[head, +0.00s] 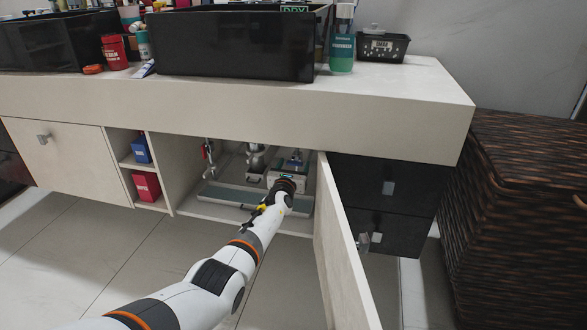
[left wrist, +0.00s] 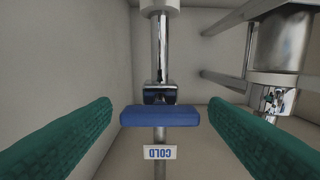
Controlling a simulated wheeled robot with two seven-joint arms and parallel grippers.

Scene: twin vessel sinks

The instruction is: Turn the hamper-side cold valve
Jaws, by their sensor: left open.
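The cold valve shows in the left wrist view as a blue bar handle (left wrist: 160,116) on a chrome pipe, with a white COLD tag (left wrist: 160,152) that reads upside down. In the head view its blue part (head: 295,160) is small inside the open cabinet, on the hamper's side. My left gripper (head: 286,178) reaches into the cabinet and hides part of that area. In the left wrist view its green finger pads are open, one on each side of the handle with a gap at both ends. My right gripper is not in view.
The open cabinet door (head: 340,245) stands just right of my left arm. A red-handled valve (head: 208,150) and a chrome drain pipe (head: 256,158) are further left inside. A grey tray (head: 225,197) lies on the cabinet floor. The woven hamper (head: 515,200) stands at the right.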

